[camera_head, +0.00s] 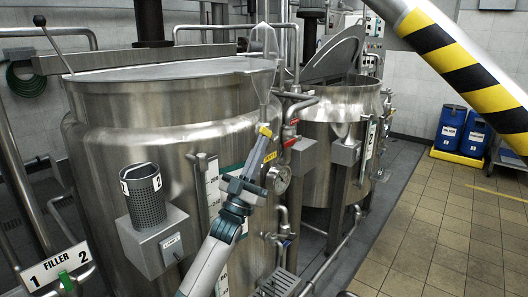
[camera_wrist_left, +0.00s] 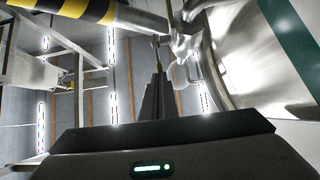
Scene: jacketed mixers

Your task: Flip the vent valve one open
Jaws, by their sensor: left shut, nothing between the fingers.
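My left gripper (camera_head: 262,142) reaches up in front of the near steel tank in the head view. It is shut and empty. A small yellow piece (camera_head: 265,131) shows at its fingertips, and a yellow tag (camera_head: 270,157) sits just right of the fingers. I cannot tell whether either belongs to vent valve one. Red valve handles (camera_head: 292,122) are on the pipework right of the gripper. In the left wrist view the dark shut fingers (camera_wrist_left: 158,75) point up towards a shiny pipe fitting (camera_wrist_left: 186,42); contact is unclear. My right gripper is not in view.
The near tank (camera_head: 140,120) and a second tank (camera_head: 335,130) stand side by side. A round gauge (camera_head: 278,180) is close right of my gripper. A striped yellow-black pole (camera_head: 450,60) crosses the upper right. Blue drums (camera_head: 450,128) stand behind clear tiled floor.

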